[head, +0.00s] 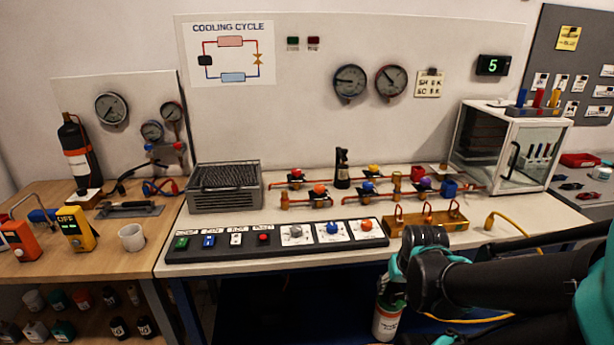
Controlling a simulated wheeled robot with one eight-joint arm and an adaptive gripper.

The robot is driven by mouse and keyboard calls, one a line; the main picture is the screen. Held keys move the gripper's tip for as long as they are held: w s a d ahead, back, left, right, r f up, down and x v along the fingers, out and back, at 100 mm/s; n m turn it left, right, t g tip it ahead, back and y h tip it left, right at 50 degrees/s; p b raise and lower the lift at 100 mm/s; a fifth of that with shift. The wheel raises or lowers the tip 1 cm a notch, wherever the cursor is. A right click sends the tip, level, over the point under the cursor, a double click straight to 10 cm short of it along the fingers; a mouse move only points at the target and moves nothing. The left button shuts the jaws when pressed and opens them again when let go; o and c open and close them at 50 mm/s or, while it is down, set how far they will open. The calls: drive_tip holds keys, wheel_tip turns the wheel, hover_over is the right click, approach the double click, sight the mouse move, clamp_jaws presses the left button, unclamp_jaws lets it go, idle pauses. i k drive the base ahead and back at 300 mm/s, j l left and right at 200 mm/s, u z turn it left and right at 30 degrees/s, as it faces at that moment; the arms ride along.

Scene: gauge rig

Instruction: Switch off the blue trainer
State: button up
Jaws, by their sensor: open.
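The trainer is the bench with a white board headed COOLING CYCLE (228,50) and a blue frame (186,300) below its pale top. A dark control strip (280,250) lies along its front edge. From the left it carries a green switch (181,243), a blue switch (209,241), a white switch (236,239) and a red button (263,237). The labels are too small to read surely. My gripper (425,238) is the dark end at the bench's front edge, right of the strip, touching none of these controls; its fingers are unclear.
Copper pipes with coloured valves (320,188) stand behind the strip. A wooden bench (30,262) with meters and a white mug (131,237) adjoins left. A gas cylinder (386,318) stands below.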

sight(209, 240)
drive_tip(key=u, duration=1.35)
